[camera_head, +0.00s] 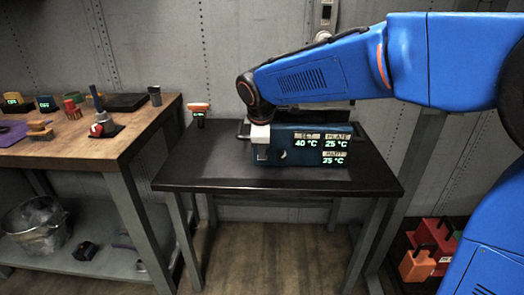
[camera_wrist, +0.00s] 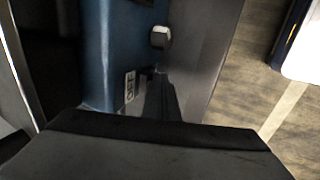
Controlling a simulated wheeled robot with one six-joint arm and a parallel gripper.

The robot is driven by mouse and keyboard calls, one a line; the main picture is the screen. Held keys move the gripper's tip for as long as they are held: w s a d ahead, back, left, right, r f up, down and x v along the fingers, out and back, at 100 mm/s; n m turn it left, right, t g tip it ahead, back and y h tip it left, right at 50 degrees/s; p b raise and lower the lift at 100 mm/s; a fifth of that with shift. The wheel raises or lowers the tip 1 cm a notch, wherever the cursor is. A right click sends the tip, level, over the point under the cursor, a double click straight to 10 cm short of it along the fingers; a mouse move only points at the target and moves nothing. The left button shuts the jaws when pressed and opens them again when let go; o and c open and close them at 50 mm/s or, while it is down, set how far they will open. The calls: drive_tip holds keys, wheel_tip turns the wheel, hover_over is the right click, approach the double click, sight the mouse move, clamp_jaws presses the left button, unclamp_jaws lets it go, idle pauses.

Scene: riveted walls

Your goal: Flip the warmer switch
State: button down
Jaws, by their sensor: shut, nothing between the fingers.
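A white OFF label (camera_wrist: 130,87) is on that front, and a pale round knob (camera_wrist: 159,37) sticks out farther along. My gripper (camera_head: 262,154) points down at the left end of the warmer's front. In the wrist view its dark fingers (camera_wrist: 161,88) are shut and empty, close beside the OFF label. The switch lever is mostly hidden by the fingers; I cannot tell whether they touch it.
The dark table (camera_head: 210,172) has bare room left and in front of the warmer. A red-and-white-topped item (camera_head: 198,108) stands behind its left back corner. A wooden bench (camera_head: 100,150) with small objects is at left. Red bins (camera_head: 420,264) sit low at right.

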drive_tip(key=shift+r, duration=0.1)
drive_tip(key=shift+r, duration=0.7)
